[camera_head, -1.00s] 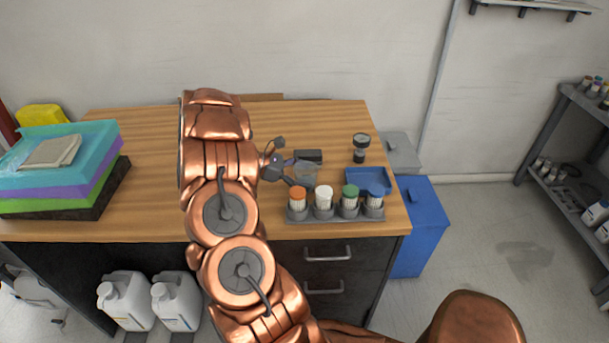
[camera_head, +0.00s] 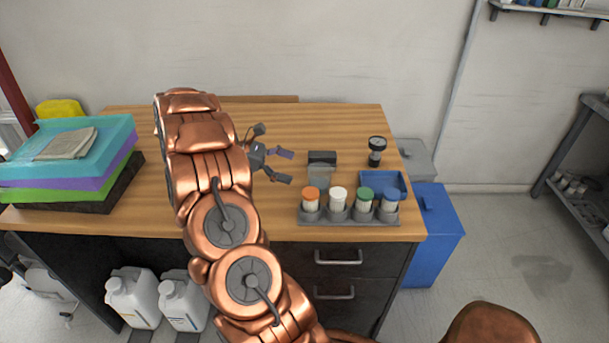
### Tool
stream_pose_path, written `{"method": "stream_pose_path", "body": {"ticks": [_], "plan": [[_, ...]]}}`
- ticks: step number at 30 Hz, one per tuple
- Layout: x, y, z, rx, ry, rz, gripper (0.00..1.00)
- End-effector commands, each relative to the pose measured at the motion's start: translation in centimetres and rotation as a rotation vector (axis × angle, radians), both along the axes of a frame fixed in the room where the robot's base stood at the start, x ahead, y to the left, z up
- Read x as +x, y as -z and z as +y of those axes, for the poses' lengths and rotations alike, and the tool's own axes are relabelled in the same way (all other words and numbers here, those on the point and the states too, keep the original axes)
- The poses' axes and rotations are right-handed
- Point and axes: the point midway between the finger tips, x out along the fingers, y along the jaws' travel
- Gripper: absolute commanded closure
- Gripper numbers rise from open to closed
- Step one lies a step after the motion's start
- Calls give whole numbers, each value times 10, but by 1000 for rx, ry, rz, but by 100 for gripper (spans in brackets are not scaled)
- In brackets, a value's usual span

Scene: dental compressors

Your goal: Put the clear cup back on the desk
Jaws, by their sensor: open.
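The clear cup (camera_head: 320,175) stands on the wooden desk (camera_head: 345,118), behind the grey rack and in front of a small black box. It is see-through and partly hidden by the bottle caps. My gripper (camera_head: 287,166) is open and empty, to the left of the cup, with its fingers pointing right. A gap shows between the fingers and the cup.
A grey rack (camera_head: 350,219) with several capped bottles sits at the desk's front right, beside a blue tray (camera_head: 383,183). A black box (camera_head: 322,158) and a dark gauge (camera_head: 377,150) stand behind.

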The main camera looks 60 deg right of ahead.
Motion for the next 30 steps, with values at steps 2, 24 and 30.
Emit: {"method": "stream_pose_path", "body": {"ticks": [2, 24, 30], "plan": [[10, -3, 4, -3, -1, -1, 7], [42, -29, 78, 32, -40, -183, 7], [45, -42, 137, 61, -47, -319, 7]]}}
